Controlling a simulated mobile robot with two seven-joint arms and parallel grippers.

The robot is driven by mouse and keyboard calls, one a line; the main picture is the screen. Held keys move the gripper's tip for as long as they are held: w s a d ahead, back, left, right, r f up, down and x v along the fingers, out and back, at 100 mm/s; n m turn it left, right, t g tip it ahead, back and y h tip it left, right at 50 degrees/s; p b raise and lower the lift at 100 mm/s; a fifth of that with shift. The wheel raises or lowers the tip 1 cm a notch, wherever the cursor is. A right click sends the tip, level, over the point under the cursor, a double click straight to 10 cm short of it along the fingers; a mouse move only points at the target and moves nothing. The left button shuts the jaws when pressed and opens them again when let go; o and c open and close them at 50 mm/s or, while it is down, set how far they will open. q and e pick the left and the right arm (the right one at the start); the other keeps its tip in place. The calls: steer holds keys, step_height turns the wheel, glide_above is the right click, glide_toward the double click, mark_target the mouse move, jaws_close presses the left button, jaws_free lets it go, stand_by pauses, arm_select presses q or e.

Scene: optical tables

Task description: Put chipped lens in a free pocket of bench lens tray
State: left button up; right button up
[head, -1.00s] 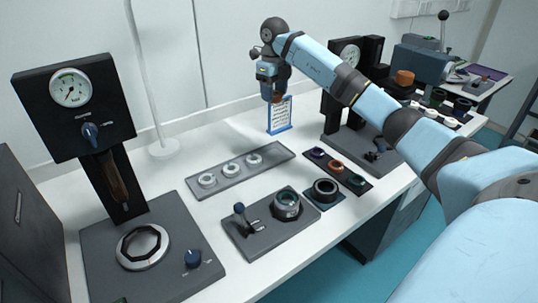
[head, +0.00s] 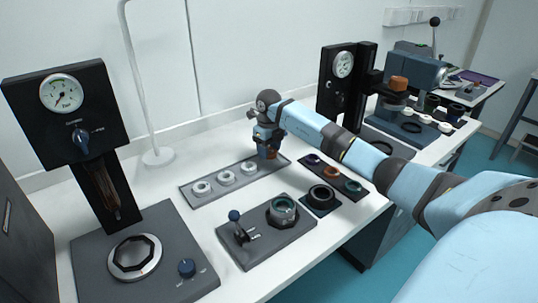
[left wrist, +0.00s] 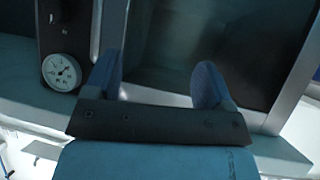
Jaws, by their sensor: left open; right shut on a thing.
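The bench lens tray (head: 262,171) is a long grey tray on the white table in the head view. Three pale ring-shaped pieces (head: 226,177) sit in a row in its left and middle part. My right gripper (head: 268,150) points down over the tray's far right end. I cannot tell whether the piece touches the tray. My left gripper (left wrist: 157,82) is open and empty in the left wrist view, with its fingers wide apart.
A dark strip with coloured rings (head: 331,174) and a black ring on a mat (head: 321,198) lie right of the tray. A grey fixture with a lever (head: 240,238) stands in front. A gauge stand (head: 64,95) is at left, a lamp pole (head: 143,80) behind.

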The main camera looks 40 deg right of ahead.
steer(key=shift+f, duration=1.05)
steer(key=shift+f, duration=0.15)
steer(key=o, duration=0.6)
steer(key=shift+o, duration=0.2)
step_height(320, 180, up, 12)
steer(key=shift+r+p, duration=0.2)
steer(key=shift+p, duration=0.2)
